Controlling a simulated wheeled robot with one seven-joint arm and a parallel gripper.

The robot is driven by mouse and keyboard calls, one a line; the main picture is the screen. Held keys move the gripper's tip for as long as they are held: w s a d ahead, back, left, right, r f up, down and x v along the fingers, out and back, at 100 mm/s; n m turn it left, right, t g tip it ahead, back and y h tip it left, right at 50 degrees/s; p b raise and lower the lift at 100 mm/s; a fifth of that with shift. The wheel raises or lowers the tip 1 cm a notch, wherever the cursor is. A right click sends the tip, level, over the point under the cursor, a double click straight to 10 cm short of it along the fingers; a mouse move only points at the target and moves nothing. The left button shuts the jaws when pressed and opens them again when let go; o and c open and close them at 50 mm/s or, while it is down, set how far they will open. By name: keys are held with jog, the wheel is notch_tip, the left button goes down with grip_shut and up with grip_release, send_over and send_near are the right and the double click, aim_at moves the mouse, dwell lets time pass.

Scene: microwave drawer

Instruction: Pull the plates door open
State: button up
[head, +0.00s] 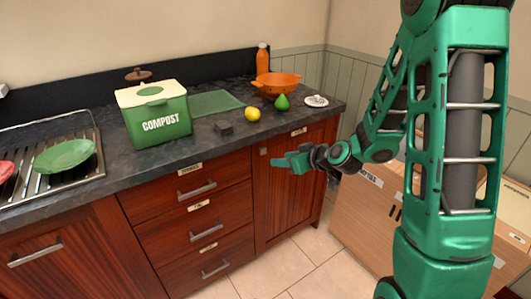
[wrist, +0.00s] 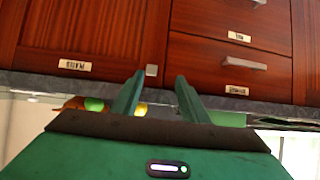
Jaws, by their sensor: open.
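A dark red wooden cabinet door (head: 288,190) stands right of the drawers and is shut. Its label (head: 298,131) is too small to read, so I cannot confirm it says plates. A small square grey knob (head: 263,151) sits at its upper left corner. My gripper (head: 278,163) is open and empty in front of this door, close to the knob. In the upside-down wrist view, the knob (wrist: 151,70) shows between the two fingertips (wrist: 160,80), nearer the left one. The door (wrist: 85,35) fills the upper left there. I cannot tell whether a finger touches the knob.
Drawers with bar handles (head: 198,189) lie left of the door. The dark countertop (head: 215,140) above holds a compost bin (head: 158,115), an orange colander (head: 277,79), a lemon (head: 252,114) and a pear (head: 282,103). A wooden box-like unit (head: 355,215) stands at right. Tiled floor (head: 300,265) is clear.

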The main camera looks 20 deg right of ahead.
aim_at(264, 150)
jog(key=shift+m+t, duration=0.3)
jog(key=shift+t, duration=0.6)
jog(key=x, duration=0.9)
jog(key=d+x, duration=0.1)
jog(key=x, duration=0.3)
jog(key=shift+w+a+r, duration=0.15)
jog(key=shift+w+r, duration=0.05)
jog(key=shift+w, duration=0.4)
